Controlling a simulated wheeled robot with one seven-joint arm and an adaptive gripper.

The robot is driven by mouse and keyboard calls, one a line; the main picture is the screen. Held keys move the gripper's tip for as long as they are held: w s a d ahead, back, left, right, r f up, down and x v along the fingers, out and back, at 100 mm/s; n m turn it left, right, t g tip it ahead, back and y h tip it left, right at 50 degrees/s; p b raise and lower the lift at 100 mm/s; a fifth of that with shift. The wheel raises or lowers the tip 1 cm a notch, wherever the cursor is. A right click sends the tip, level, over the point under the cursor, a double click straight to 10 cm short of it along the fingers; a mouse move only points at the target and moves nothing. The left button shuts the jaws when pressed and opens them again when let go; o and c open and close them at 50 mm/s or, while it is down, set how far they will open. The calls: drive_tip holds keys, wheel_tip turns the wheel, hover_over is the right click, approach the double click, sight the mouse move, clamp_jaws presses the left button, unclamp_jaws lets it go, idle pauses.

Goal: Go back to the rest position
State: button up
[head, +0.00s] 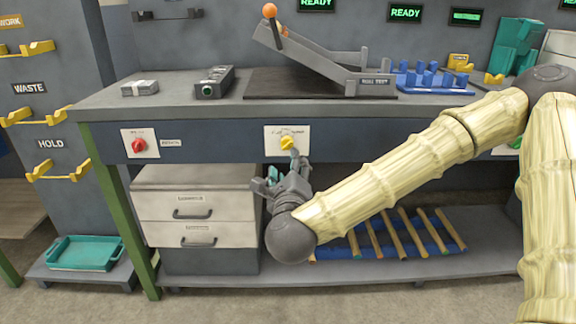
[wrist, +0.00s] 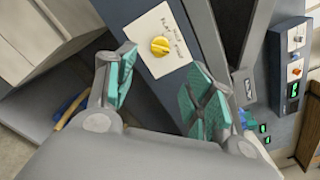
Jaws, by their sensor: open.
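My gripper (head: 283,176) is in front of the bench's front panel in the head view, just below a yellow knob (head: 287,143) on a white plate. In the wrist view my gripper (wrist: 160,92) has its teal-padded fingers spread apart, with nothing between them. The yellow knob (wrist: 160,46) shows beyond the fingertips there, apart from them. My arm reaches in from the right, in a pale ribbed cover. Part of the drawer unit and lower shelf is hidden behind it.
The workbench (head: 180,95) carries a ramp (head: 310,60) and a blue rack (head: 432,78). A red knob (head: 139,145) sits left on the panel. Below are a drawer unit (head: 197,207) and slats (head: 410,235) on a low shelf. A teal tray (head: 86,253) stands at left. Floor in front is clear.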

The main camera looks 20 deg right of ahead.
idle(0.3)
drive_tip(key=s+a+f+n+g+y, duration=0.1)
drive_tip(key=a+f+n+g+y, duration=0.15)
drive_tip(key=f+n, duration=0.45)
drive_tip(key=s+a+f+n+g+y, duration=0.15)
drive_tip(key=a+f, duration=0.25)
drive_tip(key=f, duration=0.7)
drive_tip(key=s+a+f+n+g+y, duration=0.15)
drive_tip(key=s+f+n, duration=0.25)
drive_tip(key=f, duration=0.5)
drive_tip(key=s+f+n+g+y, duration=0.2)
drive_tip(key=s+f+n, duration=0.3)
drive_tip(key=f, duration=0.3)
drive_tip(key=s+d+f+n+g+h, duration=0.1)
drive_tip(key=s+d+f+n+g, duration=0.25)
drive_tip(key=s+f, duration=0.35)
drive_tip(key=s+d+f+n+g+h, duration=0.1)
drive_tip(key=s+d+f+n+g, duration=0.25)
drive_tip(key=s+f, duration=0.4)
drive_tip(key=s+d+f+n+g, duration=0.3)
drive_tip(key=s+f+n, duration=0.15)
drive_tip(key=s, duration=0.55)
wheel_tip(320, 180, up, 34)
drive_tip(key=s+d+n+p, duration=0.1)
drive_tip(key=p, duration=3.2)
drive_tip(key=shift+f+p, duration=0.2)
drive_tip(key=shift+p, duration=0.1)
